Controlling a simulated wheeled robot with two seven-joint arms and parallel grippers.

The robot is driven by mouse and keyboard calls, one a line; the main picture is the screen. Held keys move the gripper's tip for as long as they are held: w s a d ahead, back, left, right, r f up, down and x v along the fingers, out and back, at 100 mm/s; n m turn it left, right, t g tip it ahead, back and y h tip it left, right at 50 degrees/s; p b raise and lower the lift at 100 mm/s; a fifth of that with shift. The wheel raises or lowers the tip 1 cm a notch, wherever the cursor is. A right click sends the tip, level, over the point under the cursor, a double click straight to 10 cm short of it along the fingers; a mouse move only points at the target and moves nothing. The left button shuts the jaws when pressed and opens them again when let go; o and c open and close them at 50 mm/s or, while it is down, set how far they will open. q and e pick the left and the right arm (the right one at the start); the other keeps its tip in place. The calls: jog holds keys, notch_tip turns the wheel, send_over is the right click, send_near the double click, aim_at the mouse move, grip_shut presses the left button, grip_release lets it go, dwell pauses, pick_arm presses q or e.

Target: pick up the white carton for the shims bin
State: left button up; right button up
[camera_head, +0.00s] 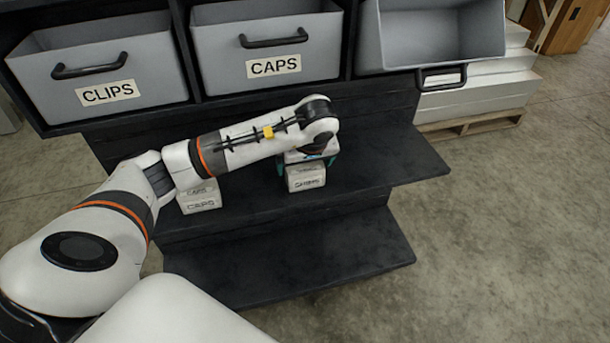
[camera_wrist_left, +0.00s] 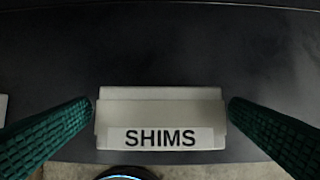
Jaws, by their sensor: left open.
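The white carton labelled SHIMS (camera_wrist_left: 160,113) sits on the dark shelf, centred in the left wrist view. It also shows in the head view (camera_head: 306,178), partly covered by my left wrist, its label hard to read there. My left gripper (camera_head: 306,165) is open above the carton, seen from the head. In the left wrist view its green ribbed fingers stand on the left and right of the carton, with a narrow gap at the left; whether they touch it is unclear. My right gripper is not in view.
Another white carton, labelled CAPS (camera_head: 201,197), stands left on the same shelf (camera_head: 395,165), under my forearm. Grey bins marked CLIPS (camera_head: 150,75) and CAPS (camera_head: 265,40) sit above. A third grey bin (camera_head: 440,35) is at right. A lower step (camera_head: 300,265) is clear.

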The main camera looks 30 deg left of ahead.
aim_at(305, 166)
pick_arm(q)
jog(key=x, duration=0.4)
jog(key=shift+s+d, duration=0.1)
jog(key=shift+d, duration=0.05)
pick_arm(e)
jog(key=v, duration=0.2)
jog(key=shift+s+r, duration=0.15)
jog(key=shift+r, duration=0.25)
pick_arm(q)
jog(key=shift+r, duration=0.1)
jog(key=c, duration=0.9)
jog(key=shift+c, duration=0.2)
jog(key=shift+r, duration=0.1)
